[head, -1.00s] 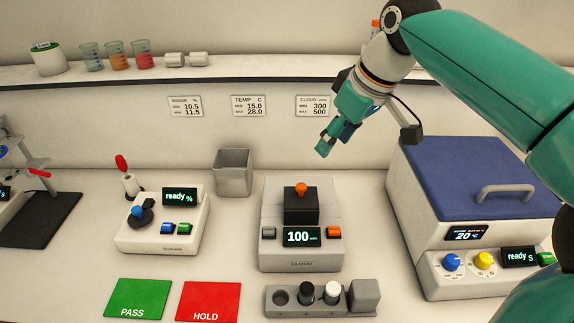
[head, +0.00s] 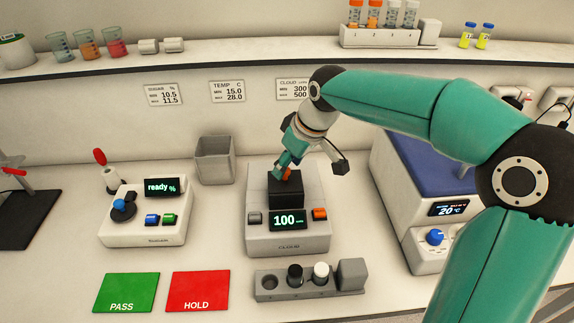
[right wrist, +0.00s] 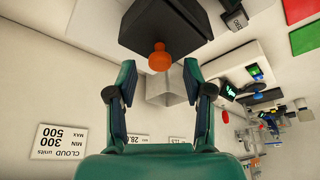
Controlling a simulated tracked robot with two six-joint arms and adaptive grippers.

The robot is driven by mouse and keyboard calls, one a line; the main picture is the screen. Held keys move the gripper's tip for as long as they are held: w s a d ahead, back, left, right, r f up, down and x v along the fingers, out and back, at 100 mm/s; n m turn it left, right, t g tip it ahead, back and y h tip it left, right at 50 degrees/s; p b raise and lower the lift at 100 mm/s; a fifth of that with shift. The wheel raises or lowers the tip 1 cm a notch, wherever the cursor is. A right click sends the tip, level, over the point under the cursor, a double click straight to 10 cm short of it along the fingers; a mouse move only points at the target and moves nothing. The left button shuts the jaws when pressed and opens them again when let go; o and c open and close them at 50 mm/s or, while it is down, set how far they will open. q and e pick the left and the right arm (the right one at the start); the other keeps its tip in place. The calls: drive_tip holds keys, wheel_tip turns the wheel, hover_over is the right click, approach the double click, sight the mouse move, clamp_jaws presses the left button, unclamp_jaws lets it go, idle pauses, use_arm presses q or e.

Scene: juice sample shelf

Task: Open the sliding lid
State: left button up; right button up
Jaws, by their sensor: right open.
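The cloud meter (head: 290,242) is a grey box with a lit display reading 100. On it stands a black block (head: 285,192) with an orange knob (head: 287,174) on top; which part slides I cannot tell. My right gripper (head: 283,170) is at the knob, partly covering it in the head view. In the right wrist view my open fingers (right wrist: 160,70) stand on either side of the orange knob (right wrist: 159,57), with gaps to both, and the black block (right wrist: 165,22) lies beyond. My left gripper is not in view.
A grey bin (head: 214,160) stands behind left of the meter. A rack (head: 308,283) with a black and a white cap stands in front. The blue-lidded bath (head: 400,175) is at right, partly behind my right arm. A sugar meter (head: 147,215) stands left.

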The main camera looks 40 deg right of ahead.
drive_tip(key=shift+w+f, duration=0.25)
drive_tip(key=shift+f, duration=0.45)
clamp_jaws()
